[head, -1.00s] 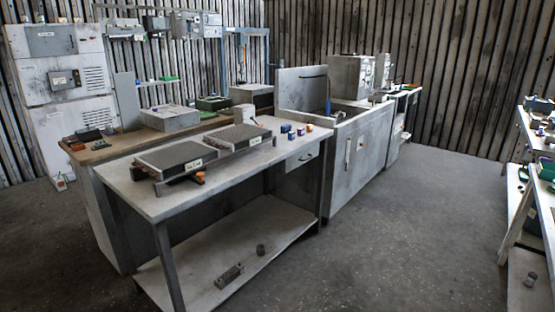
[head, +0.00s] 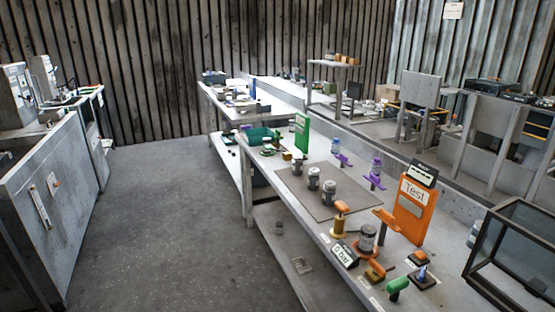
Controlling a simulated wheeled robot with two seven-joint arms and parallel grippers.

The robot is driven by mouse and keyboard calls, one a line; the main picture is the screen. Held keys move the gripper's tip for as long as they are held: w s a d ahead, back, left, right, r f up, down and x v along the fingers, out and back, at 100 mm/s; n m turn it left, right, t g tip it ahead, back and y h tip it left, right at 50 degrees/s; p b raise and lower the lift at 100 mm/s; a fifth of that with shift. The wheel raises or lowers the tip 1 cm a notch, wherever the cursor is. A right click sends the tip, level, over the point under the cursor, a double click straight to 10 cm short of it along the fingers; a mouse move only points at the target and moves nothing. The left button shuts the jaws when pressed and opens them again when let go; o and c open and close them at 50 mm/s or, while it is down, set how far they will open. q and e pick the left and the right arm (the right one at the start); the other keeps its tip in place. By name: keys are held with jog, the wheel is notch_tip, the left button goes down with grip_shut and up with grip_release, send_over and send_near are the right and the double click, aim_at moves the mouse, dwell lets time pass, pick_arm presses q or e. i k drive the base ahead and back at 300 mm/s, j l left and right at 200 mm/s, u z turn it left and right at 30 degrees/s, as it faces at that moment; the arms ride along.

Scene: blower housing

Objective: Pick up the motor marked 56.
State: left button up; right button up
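Several grey cylindrical motors stand on the long bench at the right in the head view. Three are on a grey mat (head: 318,192): a rear motor (head: 297,166), a middle motor (head: 313,178) and a front motor (head: 329,193). Another grey cylinder (head: 366,238) stands on an orange base nearer the front. Their markings are too small to read, so I cannot tell which is marked 56. Neither of my grippers shows.
An orange "Test" sign (head: 413,207) stands behind the front fixtures. A green sign (head: 302,133) and a green bin (head: 262,136) are farther back. A black-framed box (head: 514,252) is at the right. The floor (head: 180,215) left of the bench is clear.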

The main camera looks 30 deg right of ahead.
aim_at(297, 166)
jog(key=i+l+z, duration=0.1)
jog(key=i+z, duration=0.2)
jog(key=i, duration=0.2)
jog(key=i+z, duration=0.3)
jog(key=i, duration=0.15)
jog(key=i+j+z, duration=0.3)
jog(key=i, duration=0.15)
jog(key=i+j+z, duration=0.15)
jog(key=i+z, duration=0.15)
jog(key=i, duration=0.2)
